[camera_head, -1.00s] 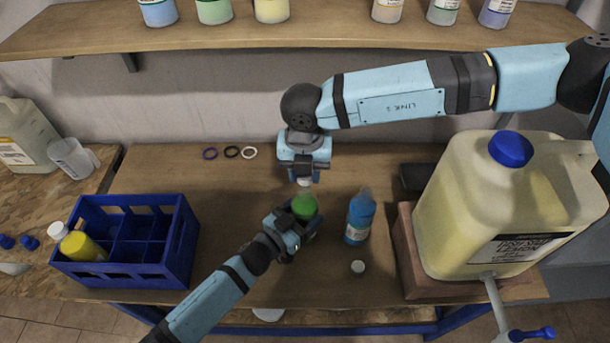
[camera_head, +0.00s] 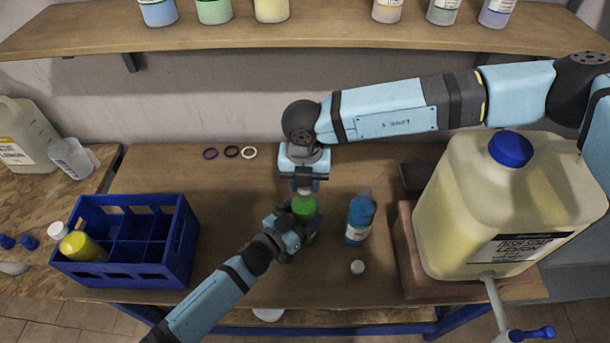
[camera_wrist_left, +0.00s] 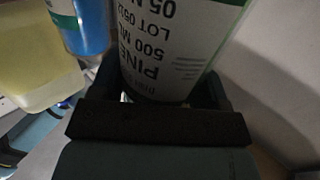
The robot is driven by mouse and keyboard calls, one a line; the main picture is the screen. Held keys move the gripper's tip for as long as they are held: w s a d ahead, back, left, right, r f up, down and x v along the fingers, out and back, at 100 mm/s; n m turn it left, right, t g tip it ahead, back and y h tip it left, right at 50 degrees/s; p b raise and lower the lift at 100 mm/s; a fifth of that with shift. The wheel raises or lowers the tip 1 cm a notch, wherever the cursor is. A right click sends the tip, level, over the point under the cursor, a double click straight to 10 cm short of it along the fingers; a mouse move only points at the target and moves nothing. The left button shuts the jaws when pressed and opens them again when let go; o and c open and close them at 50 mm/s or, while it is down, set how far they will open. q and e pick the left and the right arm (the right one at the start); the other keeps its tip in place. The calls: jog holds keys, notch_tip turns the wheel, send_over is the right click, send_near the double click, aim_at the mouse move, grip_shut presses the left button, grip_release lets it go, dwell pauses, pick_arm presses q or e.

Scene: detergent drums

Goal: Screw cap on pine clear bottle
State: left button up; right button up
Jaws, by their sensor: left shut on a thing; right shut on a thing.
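The green pine bottle (camera_head: 305,207) stands on the table. My left gripper (camera_head: 297,226) is shut around its body. In the left wrist view its white label (camera_wrist_left: 165,45) reads PINE, 500 ML, between my fingers. My right gripper (camera_head: 304,186) is directly above the bottle, pointing down, shut on a white cap (camera_head: 305,191). The cap is at the top of the bottle; I cannot tell whether it touches the neck or is threaded on.
A blue bottle (camera_head: 361,217) stands close on the right, with a loose white cap (camera_head: 357,267) in front. A blue crate (camera_head: 180,240) holding a yellow bottle (camera_head: 82,246) is left. A large yellowish canister (camera_head: 465,205) stands right. Three rings (camera_head: 231,152) lie at the back.

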jog(key=shift+f, duration=0.6)
dwell(0.5)
pick_arm(q)
jog(key=c, duration=0.4)
pick_arm(e)
jog(key=o, duration=0.7)
jog(key=shift+c, duration=0.2)
jog(key=shift+o, duration=1.1)
jog(key=shift+r, duration=2.3)
jog(key=shift+c, duration=0.2)
